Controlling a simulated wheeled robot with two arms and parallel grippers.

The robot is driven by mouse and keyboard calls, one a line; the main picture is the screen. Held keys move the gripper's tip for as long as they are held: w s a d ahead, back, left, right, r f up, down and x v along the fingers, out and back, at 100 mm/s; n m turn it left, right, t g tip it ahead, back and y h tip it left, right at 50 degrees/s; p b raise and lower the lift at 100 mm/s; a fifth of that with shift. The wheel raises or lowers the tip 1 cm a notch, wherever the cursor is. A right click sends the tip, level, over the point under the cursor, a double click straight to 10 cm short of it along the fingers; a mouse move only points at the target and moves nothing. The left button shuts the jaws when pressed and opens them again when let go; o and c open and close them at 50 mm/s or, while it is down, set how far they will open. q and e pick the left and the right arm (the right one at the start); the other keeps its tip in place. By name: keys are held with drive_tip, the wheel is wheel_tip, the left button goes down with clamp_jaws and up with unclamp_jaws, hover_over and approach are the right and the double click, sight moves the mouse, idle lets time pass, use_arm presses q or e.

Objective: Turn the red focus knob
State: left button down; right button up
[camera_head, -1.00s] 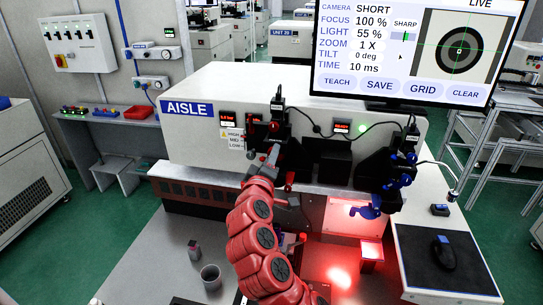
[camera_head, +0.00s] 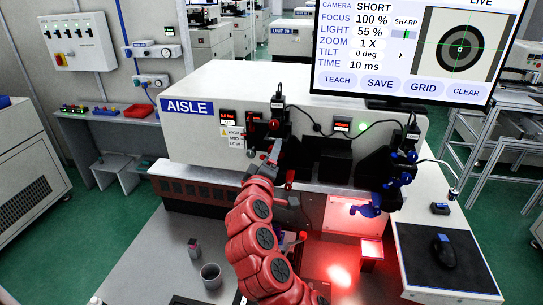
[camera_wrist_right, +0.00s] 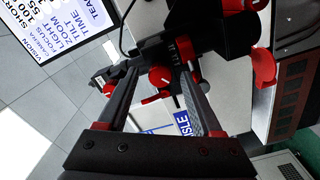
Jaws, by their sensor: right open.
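A red knob with a white mark (camera_wrist_right: 161,77) shows between the two fingertips of my right gripper (camera_wrist_right: 159,74) in the right wrist view. The fingers are apart, one on each side of the knob; I cannot tell whether they touch it. In the head view a red knob (camera_head: 274,125) sits on the black left-hand mount, and my right gripper (camera_head: 268,155) is just below it, partly hidden by my red arm. Other red knobs show in the wrist view, one at left (camera_wrist_right: 109,88) and one at right (camera_wrist_right: 263,68). My left gripper is not in view.
The monitor (camera_head: 470,88) reads focus 100 % and shows a ring target. Blue knobs (camera_head: 404,180) are on the right-hand mount. A grey cup (camera_head: 211,276) and small box (camera_head: 194,249) stand on the bench; a mouse (camera_head: 443,252) is at right.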

drive_tip(key=s+a+b, duration=0.3)
drive_tip(key=s+b, duration=0.1)
drive_tip(key=s, duration=1.2)
drive_tip(key=shift+s+a, duration=0.15)
drive_tip(key=shift+s, duration=0.1)
